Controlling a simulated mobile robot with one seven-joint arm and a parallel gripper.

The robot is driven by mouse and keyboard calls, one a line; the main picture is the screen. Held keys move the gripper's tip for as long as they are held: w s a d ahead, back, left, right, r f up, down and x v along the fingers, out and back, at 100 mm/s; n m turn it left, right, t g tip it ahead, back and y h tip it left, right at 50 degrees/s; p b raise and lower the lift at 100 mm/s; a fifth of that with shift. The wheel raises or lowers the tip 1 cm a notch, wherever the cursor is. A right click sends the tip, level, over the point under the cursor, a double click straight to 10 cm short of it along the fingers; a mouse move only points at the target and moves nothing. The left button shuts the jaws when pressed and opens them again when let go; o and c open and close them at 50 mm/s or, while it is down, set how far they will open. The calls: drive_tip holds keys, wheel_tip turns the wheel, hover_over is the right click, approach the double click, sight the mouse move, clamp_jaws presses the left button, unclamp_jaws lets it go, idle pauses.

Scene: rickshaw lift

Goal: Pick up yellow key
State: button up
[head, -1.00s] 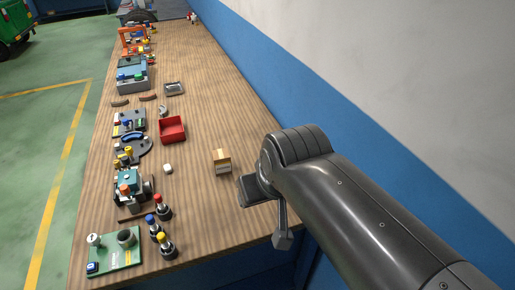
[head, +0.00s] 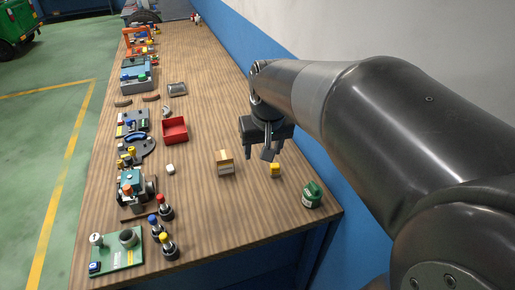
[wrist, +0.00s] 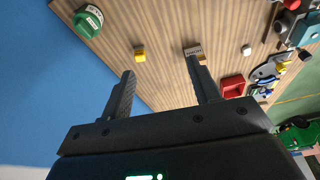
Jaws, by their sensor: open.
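A small yellow block-like piece (head: 275,171), which I take for the yellow key, rests on the wooden table near its right edge. Its details are too small to tell. It also shows in the wrist view (wrist: 140,55), beyond my fingertips. My gripper (head: 268,150) is above the table, just behind the yellow piece in the head view, apart from it. In the wrist view my gripper (wrist: 160,68) has its two fingers spread, with nothing between them.
A tan-and-grey box (head: 225,163) stands left of the yellow piece, and a green round-topped thing (head: 312,195) stands to its right, near the table corner. A red tray (head: 175,130) and several devices line the left side. A blue-and-white wall (head: 225,45) borders the table.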

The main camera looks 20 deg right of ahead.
drive_tip(key=w+d+f+g, duration=0.2)
drive_tip(key=w+d+f, duration=0.3)
drive_tip(key=w, duration=0.4)
drive_tip(key=m+g, duration=0.1)
approach(275, 165)
drive_tip(key=shift+w+a+f, duration=0.1)
drive_tip(key=shift+w+a, duration=0.05)
drive_tip(key=shift+w, duration=0.1)
wheel_tip(275, 165, down, 5)
drive_tip(key=shift+f, duration=0.1)
drive_tip(key=shift+s+d+f, duration=0.1)
drive_tip(key=shift+d+f, duration=0.1)
drive_tip(key=shift+f, duration=1.1)
drive_tip(key=shift+s+d+f, duration=0.1)
drive_tip(key=shift+d+f, duration=0.05)
drive_tip(key=shift+f, duration=1.2)
drive_tip(key=shift+c, duration=0.6)
drive_tip(key=c, duration=0.9)
drive_tip(key=shift+c, duration=0.2)
